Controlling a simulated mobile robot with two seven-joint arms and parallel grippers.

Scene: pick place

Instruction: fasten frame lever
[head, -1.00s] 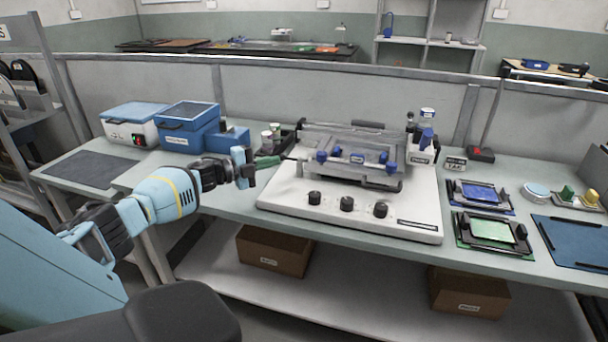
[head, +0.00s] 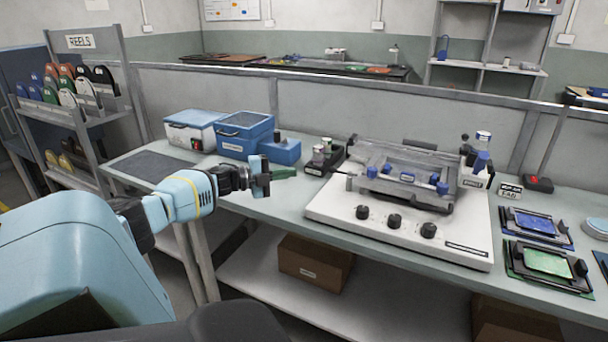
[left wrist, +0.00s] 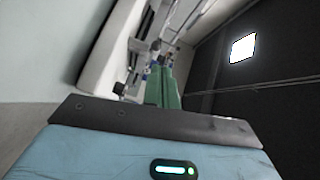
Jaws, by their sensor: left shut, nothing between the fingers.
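The grey frame (head: 405,170) with blue knobs sits on top of a white machine base (head: 330,208) on the bench. Blue fittings show along its front edge, at the left corner (head: 372,172) and the right corner (head: 442,188). I cannot tell which part is the lever. My left gripper (head: 290,172) has green fingers and is left of the base, apart from the frame. It is shut and empty. In the left wrist view its green fingers (left wrist: 162,84) point toward a blurred part of the bench. My right gripper is not in view.
Blue boxes (head: 245,132) stand at the back left of the bench. A dark tray with small jars (head: 322,158) stands just beyond my left gripper. Boards in holders (head: 548,262) lie right of the base. A low partition (head: 400,105) runs behind the bench.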

